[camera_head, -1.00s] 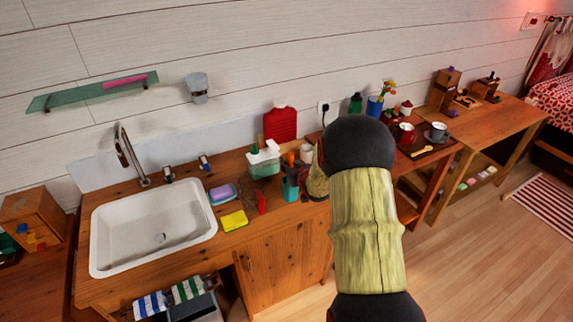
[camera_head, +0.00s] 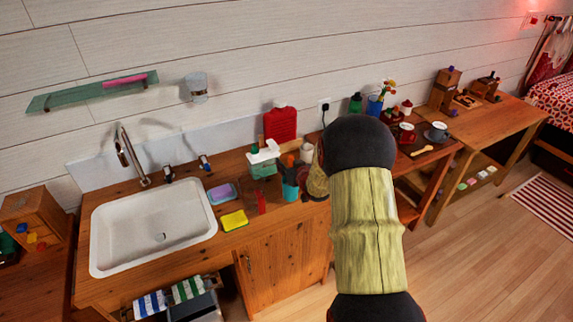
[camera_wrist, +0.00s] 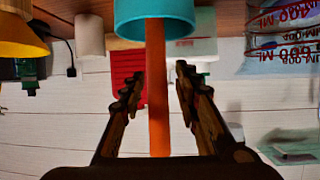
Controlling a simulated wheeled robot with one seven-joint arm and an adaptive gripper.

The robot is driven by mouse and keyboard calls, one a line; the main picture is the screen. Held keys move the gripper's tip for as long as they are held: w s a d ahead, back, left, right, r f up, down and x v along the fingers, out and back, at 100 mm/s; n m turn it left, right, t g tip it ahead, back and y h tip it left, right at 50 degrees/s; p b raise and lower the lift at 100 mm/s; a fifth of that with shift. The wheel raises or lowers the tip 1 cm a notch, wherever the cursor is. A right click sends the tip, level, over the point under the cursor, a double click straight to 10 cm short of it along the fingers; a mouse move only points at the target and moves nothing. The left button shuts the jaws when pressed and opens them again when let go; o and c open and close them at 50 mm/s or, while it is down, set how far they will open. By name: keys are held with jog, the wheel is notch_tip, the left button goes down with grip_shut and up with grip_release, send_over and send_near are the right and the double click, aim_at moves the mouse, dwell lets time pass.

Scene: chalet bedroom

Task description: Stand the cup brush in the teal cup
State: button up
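The teal cup (camera_head: 290,191) stands on the wooden counter, left of my arm in the head view. It is large at the top of the inverted wrist view (camera_wrist: 152,22). A long orange handle (camera_wrist: 157,95), which looks like the cup brush's, stands out of the cup's mouth, nearly upright. The brush head is not visible. My gripper (camera_wrist: 158,76) is open. Its two dark fingers lie on either side of the handle in the wrist view, with gaps on both sides. In the head view the gripper is too small and partly hidden to make out.
Left of the cup are a yellow sponge (camera_head: 234,220), a soap dish (camera_head: 222,194) and the white sink (camera_head: 120,250). A red bottle (camera_head: 281,124) stands behind, near the wall. A white roll-like object (camera_wrist: 90,34) is near the cup. Cups and a tray stand further right.

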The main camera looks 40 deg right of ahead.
jog(key=v, duration=1.2)
dwell(0.4)
jog(key=s+f+m+g, duration=0.1)
jog(key=s+f+g, duration=0.65)
jog(key=s, duration=0.35)
jog(key=s+a+r+n+y, duration=0.1)
jog(key=s+a+r, duration=0.3)
jog(key=a+r, duration=0.3)
jog(key=s+a+r+n+y, duration=0.1)
jog(key=s+a+r, duration=0.3)
jog(key=a, duration=1.1)
jog(key=s+a+r+n+y, duration=0.2)
jog(key=s+a+r, duration=0.2)
jog(key=a+r, duration=0.6)
jog(key=shift+a+r+n, duration=0.4)
jog(key=shift+a, duration=0.65)
jog(key=shift+s, duration=0.1)
